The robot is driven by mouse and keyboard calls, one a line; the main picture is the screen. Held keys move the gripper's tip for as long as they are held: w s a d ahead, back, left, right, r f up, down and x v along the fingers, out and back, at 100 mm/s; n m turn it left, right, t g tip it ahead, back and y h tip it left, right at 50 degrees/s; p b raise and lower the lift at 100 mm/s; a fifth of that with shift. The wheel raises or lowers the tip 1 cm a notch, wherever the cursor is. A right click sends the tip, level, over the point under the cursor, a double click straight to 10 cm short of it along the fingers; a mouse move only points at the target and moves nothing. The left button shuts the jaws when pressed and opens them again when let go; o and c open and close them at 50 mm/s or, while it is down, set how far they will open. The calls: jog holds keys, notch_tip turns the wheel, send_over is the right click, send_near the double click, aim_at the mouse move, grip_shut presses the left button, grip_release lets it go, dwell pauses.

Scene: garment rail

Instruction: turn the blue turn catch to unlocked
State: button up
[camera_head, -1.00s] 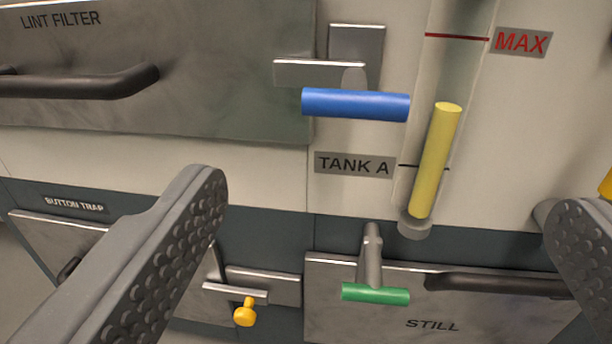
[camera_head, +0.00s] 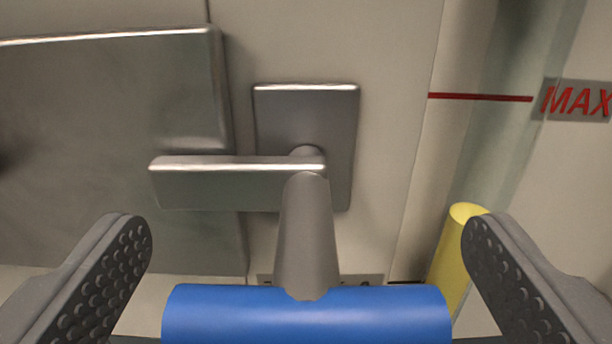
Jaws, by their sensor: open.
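The blue turn catch (camera_head: 308,315) has a blue crossbar lying level at the bottom of the view, on a grey stem. The stem runs back to a metal plate (camera_head: 335,130) on the cream panel. A flat metal tongue (camera_head: 225,183) reaches left from the stem, level, and overlaps the edge of the lint filter door (camera_head: 100,110). My gripper (camera_head: 308,245) is open, with one finger to the left and one to the right of the catch. Neither finger visibly touches the blue crossbar. The crossbar's lower edge is partly cut off by the frame.
The gauge tube with a red line and MAX label (camera_head: 578,100) stands to the right. A yellow cylinder (camera_head: 465,216) shows in it, partly behind my right finger. A label below the plate is mostly hidden by the crossbar. The panel above is clear.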

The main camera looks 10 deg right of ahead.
jog(key=shift+w+d, duration=0.2)
jog(key=shift+w, duration=0.5)
